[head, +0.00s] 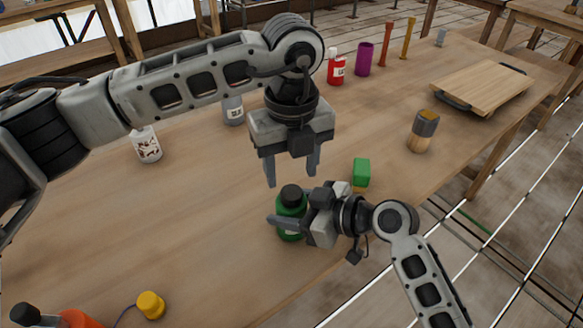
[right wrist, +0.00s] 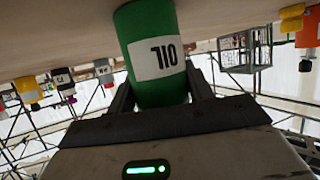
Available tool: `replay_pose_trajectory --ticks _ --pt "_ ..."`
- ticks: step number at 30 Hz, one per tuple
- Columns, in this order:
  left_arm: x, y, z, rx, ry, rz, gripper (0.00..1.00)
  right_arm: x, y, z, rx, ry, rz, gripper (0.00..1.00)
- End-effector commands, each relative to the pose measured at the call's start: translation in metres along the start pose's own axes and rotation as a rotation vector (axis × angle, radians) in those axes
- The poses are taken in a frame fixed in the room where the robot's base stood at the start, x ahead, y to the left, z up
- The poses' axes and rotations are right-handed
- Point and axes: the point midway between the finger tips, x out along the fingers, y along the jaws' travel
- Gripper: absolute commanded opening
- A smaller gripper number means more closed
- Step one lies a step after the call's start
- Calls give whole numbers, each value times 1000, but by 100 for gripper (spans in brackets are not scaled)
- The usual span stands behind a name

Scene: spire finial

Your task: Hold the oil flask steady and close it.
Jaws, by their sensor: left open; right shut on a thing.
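How tightly the cap sits cannot be seen. My right gripper (head: 288,215) is shut around the flask's body from the right. In the right wrist view the flask (right wrist: 160,85) sits between the fingers, its white OIL label upside down and its top out of view. My left gripper (head: 291,180) points down just above the cap, open and empty, with its fingers apart on either side.
A green block (head: 361,172) stands close behind my right gripper. A brush-like wooden thing (head: 422,132) and a wooden board (head: 483,86) are farther right. A yellow cap (head: 151,305) on a cord lies front left.

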Motion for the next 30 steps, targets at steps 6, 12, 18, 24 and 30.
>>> replay_pose_trajectory --ticks 6,12,18,24,30 --pt "-26 -1 0 -218 0 -3 52 0 0 0 0 0 0 0" --pt "-31 0 0 -262 0 -1 52 0 0 0 0 0 0 0" --pt "-29 0 0 -260 0 -1 52 0 0 0 0 0 0 0" --pt "-9 0 0 -259 2 2 52 0 0 0 0 0 0 0" --pt "23 0 0 -259 3 2 52 0 0 0 0 0 0 0"
